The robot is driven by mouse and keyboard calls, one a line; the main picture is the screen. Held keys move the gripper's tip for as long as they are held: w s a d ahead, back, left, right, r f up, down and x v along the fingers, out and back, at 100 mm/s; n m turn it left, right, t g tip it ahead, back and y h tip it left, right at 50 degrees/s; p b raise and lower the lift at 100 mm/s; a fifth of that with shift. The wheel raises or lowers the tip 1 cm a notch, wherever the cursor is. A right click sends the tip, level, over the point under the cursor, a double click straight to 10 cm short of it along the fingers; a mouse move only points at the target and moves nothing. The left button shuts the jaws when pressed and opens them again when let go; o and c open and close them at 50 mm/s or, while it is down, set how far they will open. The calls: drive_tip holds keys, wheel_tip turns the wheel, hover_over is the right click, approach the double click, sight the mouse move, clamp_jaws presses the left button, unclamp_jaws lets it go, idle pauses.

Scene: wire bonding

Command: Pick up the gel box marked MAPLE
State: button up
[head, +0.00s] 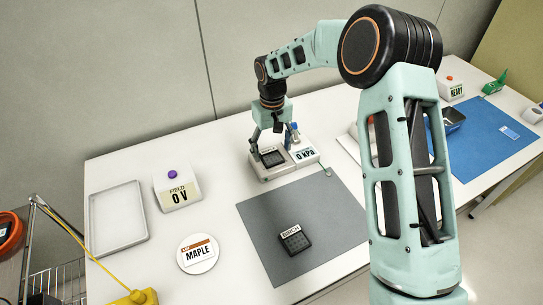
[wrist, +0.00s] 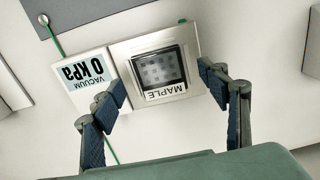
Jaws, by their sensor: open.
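The gel box marked MAPLE (wrist: 160,72) is a small dark square box with a white label. It sits on the pale plate of the vacuum station (wrist: 122,50), whose display reads 0 kPa. In the head view the box (head: 272,159) shows below my gripper (head: 274,147). In the wrist view my gripper (wrist: 165,88) is open, with one finger on each side of the box's near part. The fingers appear apart from the box, and nothing is between them except the view of it. How high the fingertips are above it is hard to tell.
A second dark box marked BIRCH (head: 295,241) lies on the grey mat (head: 330,205). A round white disc labelled MAPLE (head: 197,262), a 0 V field unit (head: 177,190) and an empty tray (head: 118,218) stand left. A blue mat (head: 490,140) lies right.

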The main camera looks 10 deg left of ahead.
drive_tip(key=shift+f, duration=0.9)
drive_tip(key=shift+c, duration=0.3)
drive_tip(key=c, duration=1.3)
drive_tip(key=shift+r, duration=0.1)
